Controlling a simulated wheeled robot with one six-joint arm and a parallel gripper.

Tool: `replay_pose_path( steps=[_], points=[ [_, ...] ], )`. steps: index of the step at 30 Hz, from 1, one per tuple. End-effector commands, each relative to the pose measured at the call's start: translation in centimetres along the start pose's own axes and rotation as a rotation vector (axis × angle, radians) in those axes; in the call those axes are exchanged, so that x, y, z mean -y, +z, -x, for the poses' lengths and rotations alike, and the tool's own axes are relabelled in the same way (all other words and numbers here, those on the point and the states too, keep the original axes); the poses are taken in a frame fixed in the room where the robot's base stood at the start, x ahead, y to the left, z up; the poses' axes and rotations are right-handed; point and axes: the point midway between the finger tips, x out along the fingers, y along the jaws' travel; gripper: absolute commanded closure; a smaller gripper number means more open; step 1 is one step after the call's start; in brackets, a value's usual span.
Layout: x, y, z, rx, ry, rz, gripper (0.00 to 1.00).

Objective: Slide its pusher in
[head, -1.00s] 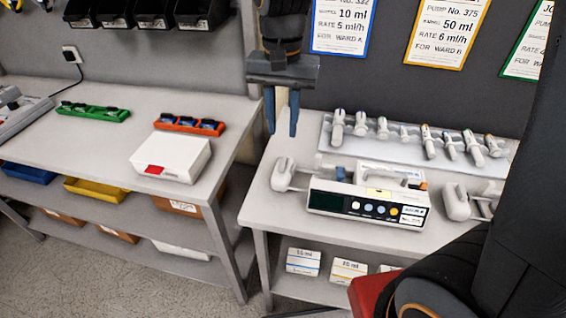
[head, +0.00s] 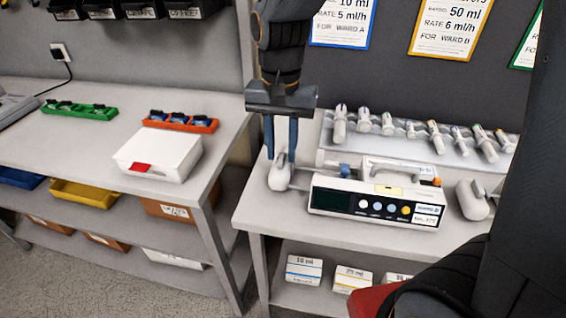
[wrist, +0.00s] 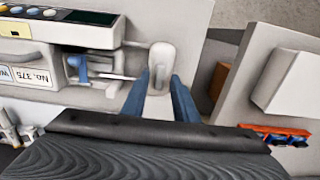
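The infusion pump (head: 330,197), white with a dark display and coloured buttons, stands on the right bench; part of it is in the wrist view (wrist: 60,30). Its pusher (head: 280,178), a pale rounded block on rods, sticks out at the pump's left end with a gap between them. In the wrist view the pusher (wrist: 161,58) lies just between and beyond the blue fingertips. My gripper (head: 281,158) points down over the pusher, open, with one finger on either side. I cannot tell whether the fingers touch it.
A second pale pusher block (head: 471,200) is right of the pump. A tray of several syringes (head: 325,158) lies behind. The left bench carries a white box (head: 158,155), an orange tray (head: 180,122) and a green tray (head: 78,110). A gap separates the benches.

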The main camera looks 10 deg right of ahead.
Motion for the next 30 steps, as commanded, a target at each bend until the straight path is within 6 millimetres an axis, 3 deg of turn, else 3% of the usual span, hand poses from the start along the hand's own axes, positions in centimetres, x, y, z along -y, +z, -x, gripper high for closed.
replay_pose_path(
  steps=[30],
  points=[
    [-0.1, 0.0, -1.2, 0.0, 0.0, 0.0, 0.73]
  ],
)
